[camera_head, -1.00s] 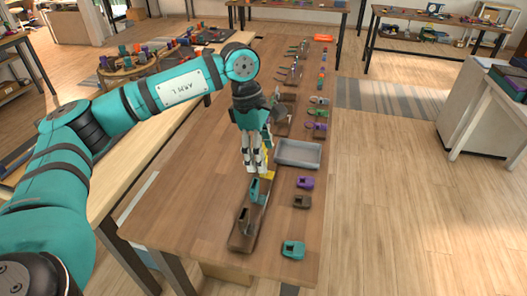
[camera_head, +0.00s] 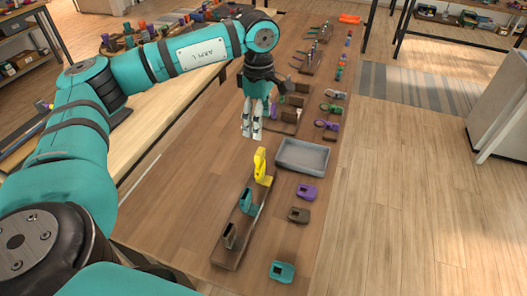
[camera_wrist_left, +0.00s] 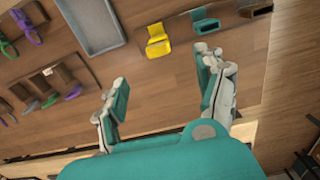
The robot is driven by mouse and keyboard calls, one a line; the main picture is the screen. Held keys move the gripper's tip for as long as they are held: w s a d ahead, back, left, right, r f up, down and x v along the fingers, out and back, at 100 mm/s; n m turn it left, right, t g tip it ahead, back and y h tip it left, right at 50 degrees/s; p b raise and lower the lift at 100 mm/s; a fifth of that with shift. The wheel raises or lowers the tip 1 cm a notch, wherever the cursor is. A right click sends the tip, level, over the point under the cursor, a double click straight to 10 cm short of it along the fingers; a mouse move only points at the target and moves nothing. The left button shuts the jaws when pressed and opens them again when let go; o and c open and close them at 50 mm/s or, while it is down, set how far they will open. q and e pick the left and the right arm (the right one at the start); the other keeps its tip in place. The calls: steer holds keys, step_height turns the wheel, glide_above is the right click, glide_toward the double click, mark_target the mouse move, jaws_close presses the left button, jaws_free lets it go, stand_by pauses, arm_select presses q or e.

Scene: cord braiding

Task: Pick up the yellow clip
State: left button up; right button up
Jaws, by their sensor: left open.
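The yellow clip (camera_head: 260,166) stands upright at the far end of a long wooden strip (camera_head: 228,258), in line with a teal clip (camera_head: 247,201) and a dark brown clip (camera_head: 229,235). My left gripper (camera_head: 251,130) is above the table, just beyond the yellow clip, with its fingers pointing down. In the left wrist view the yellow clip (camera_wrist_left: 158,40) is ahead of the spread, empty fingers (camera_wrist_left: 165,92) and apart from them. The teal clip (camera_wrist_left: 205,22) is beside it there. My right gripper is not in view.
A grey tray (camera_head: 303,157) lies right of the yellow clip. Loose purple (camera_head: 307,192), brown (camera_head: 298,215) and teal (camera_head: 282,271) pieces lie along the table's right side. Further back stand racks with more clips. The table left of the strip is clear.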

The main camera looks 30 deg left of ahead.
arm_select(q)
steer(key=p, duration=0.2)
glide_above(260, 151)
steer(key=s, duration=0.1)
step_height(260, 151, down, 6)
steer(key=shift+s+d+r, duration=0.15)
steer(key=shift+r, duration=0.1)
steer(key=f, duration=0.3)
steer(key=shift+w+f, duration=0.25)
steer(key=shift+f, duration=0.15)
steer(key=shift+f+p, duration=0.25)
steer(key=shift+p, duration=0.15)
steer(key=f, duration=0.1)
steer(key=f+p, duration=0.1)
steer(key=f, duration=0.1)
steer(key=shift+w+f+p, duration=0.3)
steer(key=shift+f, duration=0.5)
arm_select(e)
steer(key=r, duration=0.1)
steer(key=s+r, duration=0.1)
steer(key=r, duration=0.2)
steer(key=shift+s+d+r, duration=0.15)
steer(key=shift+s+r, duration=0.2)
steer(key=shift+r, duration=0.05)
arm_select(q)
steer(key=c, duration=1)
steer(key=shift+o, duration=0.2)
steer(key=shift+r, duration=0.1)
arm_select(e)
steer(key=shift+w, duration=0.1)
